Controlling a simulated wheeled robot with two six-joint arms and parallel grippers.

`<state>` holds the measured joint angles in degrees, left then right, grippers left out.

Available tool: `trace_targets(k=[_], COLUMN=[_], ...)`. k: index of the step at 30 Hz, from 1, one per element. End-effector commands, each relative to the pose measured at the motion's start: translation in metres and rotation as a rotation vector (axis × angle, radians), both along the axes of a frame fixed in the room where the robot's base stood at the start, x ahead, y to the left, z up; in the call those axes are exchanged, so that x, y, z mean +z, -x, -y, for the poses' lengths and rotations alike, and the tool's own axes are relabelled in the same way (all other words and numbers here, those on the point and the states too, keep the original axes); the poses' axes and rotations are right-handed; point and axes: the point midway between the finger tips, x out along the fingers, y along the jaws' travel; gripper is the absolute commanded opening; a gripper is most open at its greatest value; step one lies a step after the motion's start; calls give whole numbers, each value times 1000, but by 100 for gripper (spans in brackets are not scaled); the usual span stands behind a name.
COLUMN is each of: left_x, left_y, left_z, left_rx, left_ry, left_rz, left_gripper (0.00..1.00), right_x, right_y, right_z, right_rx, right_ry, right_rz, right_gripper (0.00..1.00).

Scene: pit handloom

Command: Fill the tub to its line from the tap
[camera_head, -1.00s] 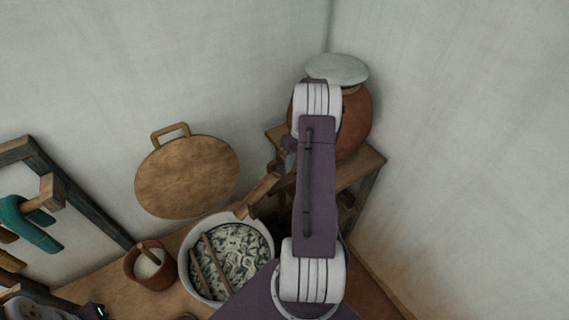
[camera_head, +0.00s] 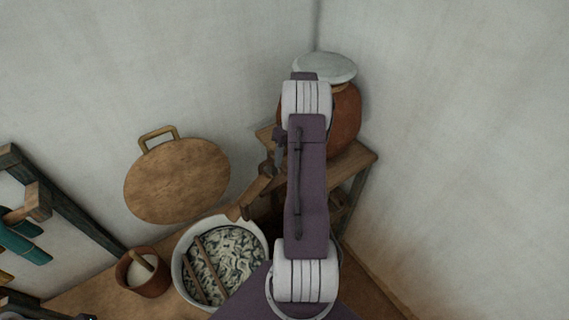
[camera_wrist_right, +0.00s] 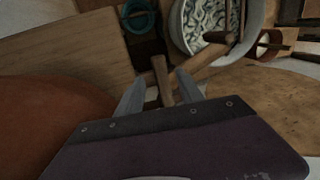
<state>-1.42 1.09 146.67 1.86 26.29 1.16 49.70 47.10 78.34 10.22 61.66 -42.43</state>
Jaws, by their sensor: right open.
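I cannot make out a fill line. A wooden tap (camera_head: 256,190) runs from the clay pot (camera_head: 345,125) with its end over the tub's rim. No stream of water is visible. My right gripper (camera_head: 279,150) is beside the pot, largely hidden by my arm. In the wrist view its open fingers (camera_wrist_right: 162,88) are on either side of the tap's wooden handle (camera_wrist_right: 161,72); contact is unclear.
The pot has a pale lid (camera_head: 325,67) and stands on a wooden stand (camera_head: 362,165) in the corner. A small brown pot (camera_head: 148,283) sits left of the tub. A round board (camera_head: 178,182) leans on the wall. Teal yarn (camera_head: 22,245) hangs at left.

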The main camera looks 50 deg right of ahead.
Motion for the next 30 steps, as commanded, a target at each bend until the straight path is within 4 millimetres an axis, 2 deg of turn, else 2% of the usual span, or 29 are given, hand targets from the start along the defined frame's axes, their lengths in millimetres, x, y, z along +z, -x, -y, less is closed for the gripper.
trace_targets(k=[6, 10, 30], left_x=[-9, -10, -10], left_y=[0, 0, 0], left_z=[0, 0, 0], left_rx=[0, 0, 0], left_ry=[0, 0, 0], left_rz=[0, 0, 0], left_gripper=[36, 36, 36], right_x=[45, 61, 64], right_y=[2, 3, -1], right_z=[11, 13, 9], right_rx=[-1, 0, 12], right_ry=[5, 2, 1], right_rz=[3, 1, 0], right_gripper=[44, 44, 44])
